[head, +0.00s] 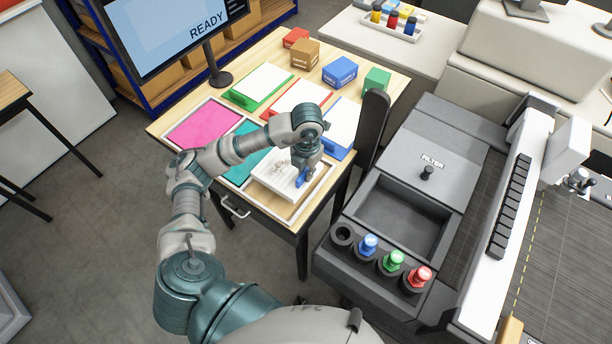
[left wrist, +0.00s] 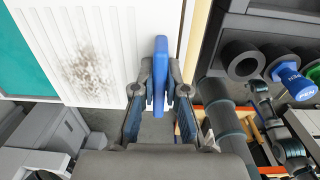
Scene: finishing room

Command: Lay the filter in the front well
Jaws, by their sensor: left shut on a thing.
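The filter (head: 272,180) is a flat white pleated panel with a grey-brown dirt smudge and a blue grip tab (head: 302,177). It also shows in the left wrist view (left wrist: 50,35), with the blue tab (left wrist: 160,75) at its right side. My left gripper (head: 305,165) points down and is shut on the blue tab. The filter is over the front well (head: 318,186) of the pale-framed table tray, beside the teal well (head: 238,173). I cannot tell whether it touches the well floor.
The tray also has a pink well (head: 205,125). Behind it are coloured folders and small boxes (head: 340,72). A black post (head: 373,125) stands between.

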